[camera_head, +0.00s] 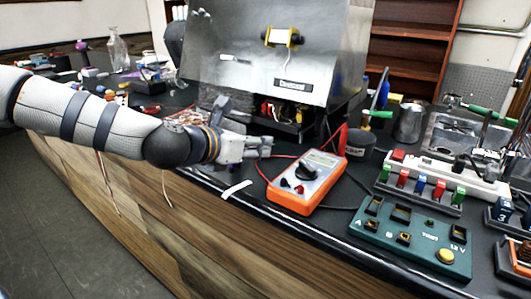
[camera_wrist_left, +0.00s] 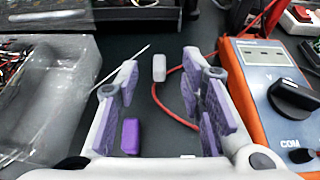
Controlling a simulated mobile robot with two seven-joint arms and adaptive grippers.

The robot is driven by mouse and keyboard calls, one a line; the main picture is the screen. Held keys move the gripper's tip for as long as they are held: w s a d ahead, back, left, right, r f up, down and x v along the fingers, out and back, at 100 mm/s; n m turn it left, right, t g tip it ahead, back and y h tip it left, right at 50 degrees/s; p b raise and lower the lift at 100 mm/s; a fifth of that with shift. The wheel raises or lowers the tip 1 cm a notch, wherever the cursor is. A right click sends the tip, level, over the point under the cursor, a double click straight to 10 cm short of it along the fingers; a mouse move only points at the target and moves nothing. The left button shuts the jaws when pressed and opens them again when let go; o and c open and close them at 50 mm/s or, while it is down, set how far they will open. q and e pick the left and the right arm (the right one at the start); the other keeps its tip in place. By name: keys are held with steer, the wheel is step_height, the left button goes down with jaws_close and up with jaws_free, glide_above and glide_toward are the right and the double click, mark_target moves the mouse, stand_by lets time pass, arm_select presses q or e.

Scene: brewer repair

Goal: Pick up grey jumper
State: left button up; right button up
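A small light-grey block (camera_wrist_left: 158,67), which looks like the grey jumper, lies on the dark counter in the left wrist view. It sits a little beyond my left gripper's fingertips, roughly in line with the gap between them. My left gripper (camera_wrist_left: 160,90) is open, with purple pads and nothing between the fingertips. In the head view my left gripper (camera_head: 262,146) is low over the counter in front of the metal brewer (camera_head: 230,75). I cannot make out the grey block in the head view. My right gripper is not in view.
An orange multimeter (camera_head: 306,182) lies close right of my left gripper, with a red lead (camera_wrist_left: 170,112) curving near the grey block. A clear tray (camera_wrist_left: 50,105) is close on the left. A purple block (camera_wrist_left: 130,136) lies near the left finger. A green test board (camera_head: 415,237) stands farther right.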

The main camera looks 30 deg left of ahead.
arm_select(q)
steer(key=x, duration=0.2)
steer(key=f+x, duration=0.1)
steer(key=x, duration=0.1)
steer(key=shift+w, duration=0.15)
steer(key=shift+w+f, duration=0.1)
steer(key=shift+w, duration=0.3)
jaws_close()
